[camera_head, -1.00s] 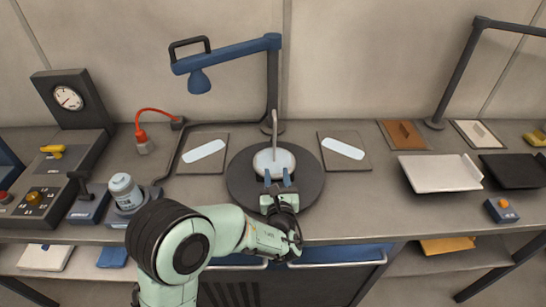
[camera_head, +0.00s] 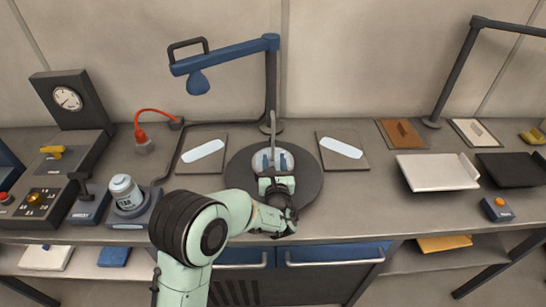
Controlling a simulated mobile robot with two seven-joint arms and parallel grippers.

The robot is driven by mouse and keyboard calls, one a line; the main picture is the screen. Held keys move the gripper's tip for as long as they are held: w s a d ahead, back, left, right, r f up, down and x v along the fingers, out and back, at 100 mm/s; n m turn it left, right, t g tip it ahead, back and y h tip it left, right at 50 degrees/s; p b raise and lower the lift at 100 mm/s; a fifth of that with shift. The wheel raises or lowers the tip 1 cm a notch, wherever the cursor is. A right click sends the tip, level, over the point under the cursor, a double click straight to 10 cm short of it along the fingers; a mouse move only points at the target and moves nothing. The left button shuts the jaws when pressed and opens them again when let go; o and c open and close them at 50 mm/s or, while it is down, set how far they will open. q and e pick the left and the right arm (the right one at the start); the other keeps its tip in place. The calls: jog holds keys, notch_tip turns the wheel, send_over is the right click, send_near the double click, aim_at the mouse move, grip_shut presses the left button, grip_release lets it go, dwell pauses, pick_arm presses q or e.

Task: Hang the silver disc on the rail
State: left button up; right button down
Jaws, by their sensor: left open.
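The silver disc (camera_head: 287,157) is on a dark round plate (camera_head: 240,187) at the middle of the bench. A thin grey stem (camera_head: 273,125) rises from its far side. The gripper hides the disc's near part. At the right, a dark post carries a horizontal bar (camera_head: 510,25) that runs out of the picture; it looks like the rail. My right gripper is not in view.
A blue lamp-like arm (camera_head: 225,57) on a dark post overhangs the bench behind the plate. Flat panels (camera_head: 342,148) lie on both sides. A white tray (camera_head: 437,172) and a black tray (camera_head: 512,170) lie right. A labelled jar (camera_head: 125,191) stands left.

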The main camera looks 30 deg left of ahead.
aim_at(273, 154)
pick_arm(q)
jog(key=shift+x, duration=1.6)
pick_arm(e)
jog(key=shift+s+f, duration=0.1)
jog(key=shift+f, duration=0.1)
